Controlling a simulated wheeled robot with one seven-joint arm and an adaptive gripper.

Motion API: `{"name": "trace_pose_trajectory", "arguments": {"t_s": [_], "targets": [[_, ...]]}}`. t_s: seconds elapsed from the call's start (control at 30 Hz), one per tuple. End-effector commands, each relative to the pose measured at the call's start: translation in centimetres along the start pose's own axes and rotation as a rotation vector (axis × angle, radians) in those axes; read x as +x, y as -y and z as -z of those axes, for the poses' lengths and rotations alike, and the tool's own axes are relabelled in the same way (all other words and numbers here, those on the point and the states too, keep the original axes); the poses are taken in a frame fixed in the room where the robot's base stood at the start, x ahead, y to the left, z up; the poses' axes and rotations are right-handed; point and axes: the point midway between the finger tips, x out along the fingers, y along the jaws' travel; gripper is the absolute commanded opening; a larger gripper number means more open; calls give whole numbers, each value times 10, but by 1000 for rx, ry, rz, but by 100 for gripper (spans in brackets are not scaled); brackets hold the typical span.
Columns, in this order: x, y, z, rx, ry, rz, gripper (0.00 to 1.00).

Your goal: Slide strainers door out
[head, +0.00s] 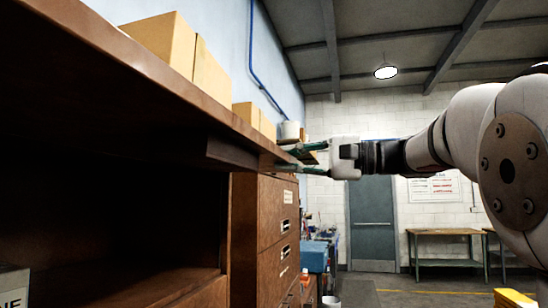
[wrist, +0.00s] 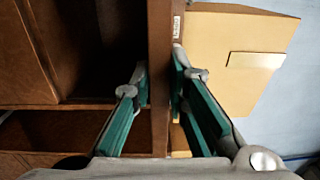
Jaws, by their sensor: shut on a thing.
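My gripper (head: 303,157) reaches in from the right at the far end of the long brown cabinet. It also shows in the wrist view (wrist: 158,85), with green-padded fingers on both sides of a narrow brown panel edge. This panel, apparently the strainers door (wrist: 160,45), bears a small white label too small to read. In the head view a brown panel (head: 230,153) lies flat just under the cabinet top. The cabinet's compartment (head: 110,220) below it is open and dark inside. The fingers partly hide the panel's far end in the head view.
Tan boxes (head: 165,45) stand on the brown cabinet top (head: 130,65). A brown drawer cabinet (head: 275,225) stands just beyond. A grey door (head: 372,225) and a work table (head: 443,235) are at the back.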

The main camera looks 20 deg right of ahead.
Motion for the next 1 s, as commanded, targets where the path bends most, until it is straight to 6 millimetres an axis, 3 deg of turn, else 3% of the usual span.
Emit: {"name": "trace_pose_trajectory", "arguments": {"t_s": [0.37, 1.0], "targets": [[-3, 0, 1, 0, -4, 0, 0], [-44, 2, 0, 1, -4, 0, 0]]}}
